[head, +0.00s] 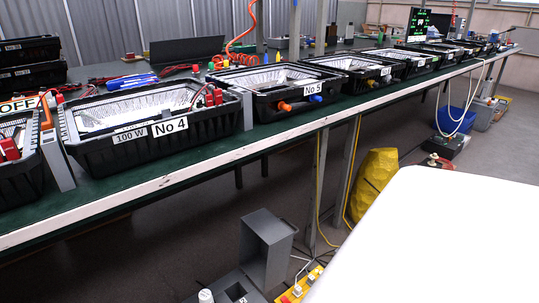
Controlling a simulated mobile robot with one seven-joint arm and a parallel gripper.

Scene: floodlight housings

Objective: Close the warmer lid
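A grey box-like piece (267,248) stands at the bottom middle of the head view, low near the floor. Its tilted panel leans up and an open hollow faces left. Beside it lies a grey base (235,291) with a dark square opening, cut off by the bottom edge. These may be the warmer and its raised lid, but I cannot tell for sure. My gripper is not in view.
A long green bench (220,152) with a pale edge crosses the view, carrying a row of black floodlight housings (155,122). A yellow bag (374,184) sits under it. A yellow power strip (299,287) lies near the grey box. A white surface blocks the lower right.

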